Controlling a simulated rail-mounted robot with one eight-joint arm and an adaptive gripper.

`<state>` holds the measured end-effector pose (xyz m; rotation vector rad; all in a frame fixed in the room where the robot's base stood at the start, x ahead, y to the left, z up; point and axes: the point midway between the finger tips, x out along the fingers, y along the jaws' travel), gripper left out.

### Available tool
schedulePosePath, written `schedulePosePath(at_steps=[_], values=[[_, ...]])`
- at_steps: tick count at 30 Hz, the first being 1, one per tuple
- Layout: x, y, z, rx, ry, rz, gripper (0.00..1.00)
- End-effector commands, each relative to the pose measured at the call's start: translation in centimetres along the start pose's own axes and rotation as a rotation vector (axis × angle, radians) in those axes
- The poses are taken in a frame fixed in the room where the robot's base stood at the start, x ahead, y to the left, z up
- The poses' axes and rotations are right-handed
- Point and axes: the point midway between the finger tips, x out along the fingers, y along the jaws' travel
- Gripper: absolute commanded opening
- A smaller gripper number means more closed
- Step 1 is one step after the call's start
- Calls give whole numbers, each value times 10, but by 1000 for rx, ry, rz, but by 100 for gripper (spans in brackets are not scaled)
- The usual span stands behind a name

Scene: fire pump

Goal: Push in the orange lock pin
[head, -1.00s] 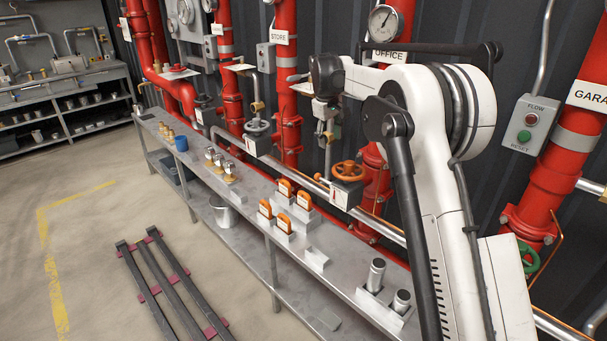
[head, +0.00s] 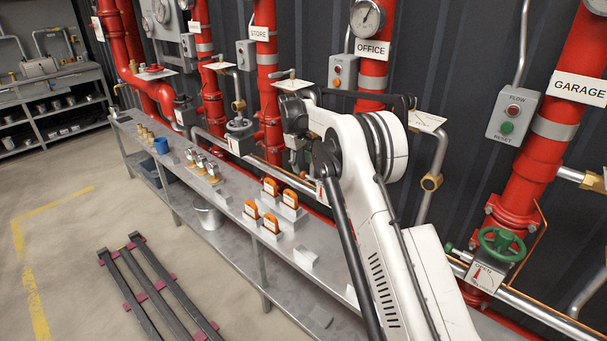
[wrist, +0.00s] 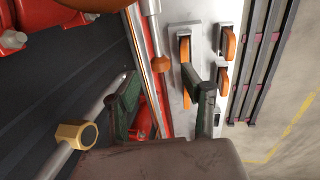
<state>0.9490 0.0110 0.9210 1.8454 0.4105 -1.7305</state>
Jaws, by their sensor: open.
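An orange knob on a pale rod, which looks like the lock pin (wrist: 161,66), shows in the wrist view near the middle, beside the silver pipe. My gripper (wrist: 160,80) is open, with its two dark green fingers on either side of the knob in the picture. The knob appears beyond the fingertips; I cannot tell how far, and no contact shows. Part of an orange wheel (wrist: 92,4) shows at the top edge.
Orange-faced blocks (head: 270,222) stand on the grey bench (head: 235,215); they also show right of my fingers in the wrist view. A brass-collared grey pipe (head: 431,183) and a green wheel (head: 500,243) are to the right. Red pipes line the wall.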

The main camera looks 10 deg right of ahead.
Motion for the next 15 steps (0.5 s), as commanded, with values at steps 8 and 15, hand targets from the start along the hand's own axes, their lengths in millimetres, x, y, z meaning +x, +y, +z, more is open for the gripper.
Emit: schedulePosePath(at_steps=[8,15], values=[[40,0,0,0,0,0,42],[50,0,0,0,0,0,42]])
